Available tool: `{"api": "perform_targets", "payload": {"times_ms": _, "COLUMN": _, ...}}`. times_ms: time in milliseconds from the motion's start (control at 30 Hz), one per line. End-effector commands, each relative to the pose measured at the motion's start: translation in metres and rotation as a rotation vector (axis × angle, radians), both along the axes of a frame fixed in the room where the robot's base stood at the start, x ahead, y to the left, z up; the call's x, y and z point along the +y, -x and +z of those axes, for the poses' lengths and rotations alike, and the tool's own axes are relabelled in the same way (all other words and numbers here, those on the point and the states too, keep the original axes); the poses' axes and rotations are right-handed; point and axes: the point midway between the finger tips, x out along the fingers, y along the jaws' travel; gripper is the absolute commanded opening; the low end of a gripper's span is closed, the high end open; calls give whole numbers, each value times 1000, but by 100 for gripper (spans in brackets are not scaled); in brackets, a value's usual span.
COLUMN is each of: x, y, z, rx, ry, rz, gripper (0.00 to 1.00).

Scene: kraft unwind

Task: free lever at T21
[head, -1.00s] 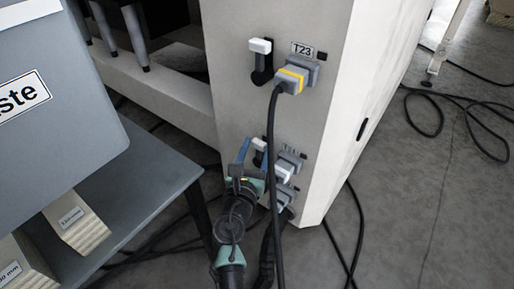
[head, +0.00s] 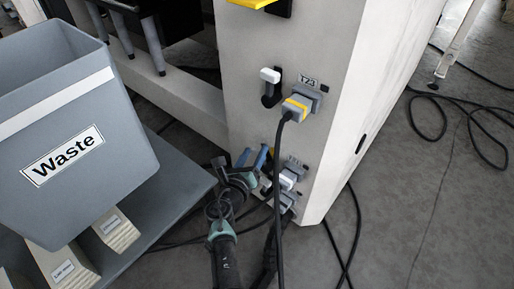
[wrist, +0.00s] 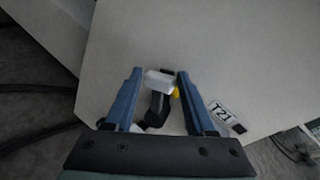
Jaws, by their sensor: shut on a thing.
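The T21 lever (wrist: 158,83) has a white tip on a dark stem and stands out from a pale machine panel in the wrist view. The T21 label (wrist: 221,112) is to its right. My gripper (wrist: 158,76) has its two blue fingers on either side of the white tip and is shut on the lever. A thin gap seems to show beside the tip, but contact is hard to judge. In the head view my gripper (head: 258,156) is at the lower panel, left of a grey and white plug (head: 288,178). The lever is largely hidden there.
Above sits the T23 lever (head: 269,76) with a yellow-banded plug (head: 296,107), whose black cable (head: 277,190) hangs close to my gripper. A grey Waste bin (head: 75,130) stands on a shelf at left. Cables lie on the floor at right.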

Motion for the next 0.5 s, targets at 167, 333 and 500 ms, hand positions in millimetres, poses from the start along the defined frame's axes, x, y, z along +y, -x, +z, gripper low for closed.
{"api": "perform_targets", "payload": {"times_ms": 167, "x": 1, "y": -1, "z": -1, "rx": 24, "ry": 36, "rz": -4, "gripper": 0}}
{"api": "perform_targets", "payload": {"times_ms": 333, "x": 1, "y": -1, "z": -2, "rx": 30, "ry": 44, "rz": -4, "gripper": 0}}
{"api": "perform_targets", "payload": {"times_ms": 500, "x": 1, "y": -1, "z": -3, "rx": 30, "ry": 44, "rz": -4, "gripper": 0}}
